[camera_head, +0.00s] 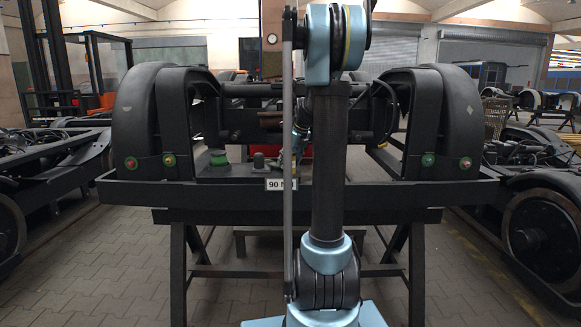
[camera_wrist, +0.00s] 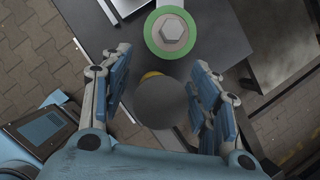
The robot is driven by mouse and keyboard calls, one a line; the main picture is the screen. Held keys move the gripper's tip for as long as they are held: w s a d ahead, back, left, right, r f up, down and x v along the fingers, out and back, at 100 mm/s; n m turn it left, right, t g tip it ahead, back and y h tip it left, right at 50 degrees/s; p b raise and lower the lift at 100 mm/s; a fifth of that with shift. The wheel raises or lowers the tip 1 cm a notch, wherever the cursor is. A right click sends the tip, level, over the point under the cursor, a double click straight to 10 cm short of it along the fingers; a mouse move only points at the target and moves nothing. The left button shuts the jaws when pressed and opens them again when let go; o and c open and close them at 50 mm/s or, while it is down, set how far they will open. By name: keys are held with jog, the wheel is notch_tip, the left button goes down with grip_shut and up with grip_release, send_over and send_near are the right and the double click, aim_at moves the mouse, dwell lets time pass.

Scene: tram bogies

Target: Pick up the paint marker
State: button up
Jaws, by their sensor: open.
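In the wrist view, a dark grey rounded thing (camera_wrist: 160,104) with a bit of yellow at its upper edge lies between my fingers. It looks like the paint marker seen end-on, but I cannot be sure. My gripper (camera_wrist: 161,92) is open, with one blue-padded finger on each side of it and a gap at the left. I cannot tell how far down the fingers reach. In the head view my gripper (camera_head: 297,145) is low over the bench, largely hidden by my arm, and no marker can be made out.
A white label (camera_head: 279,184) is on the front beam. The dark bogie frame (camera_head: 140,115) rises behind.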

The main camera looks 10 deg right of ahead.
jog(key=shift+x, duration=0.95)
jog(key=c, duration=1.2)
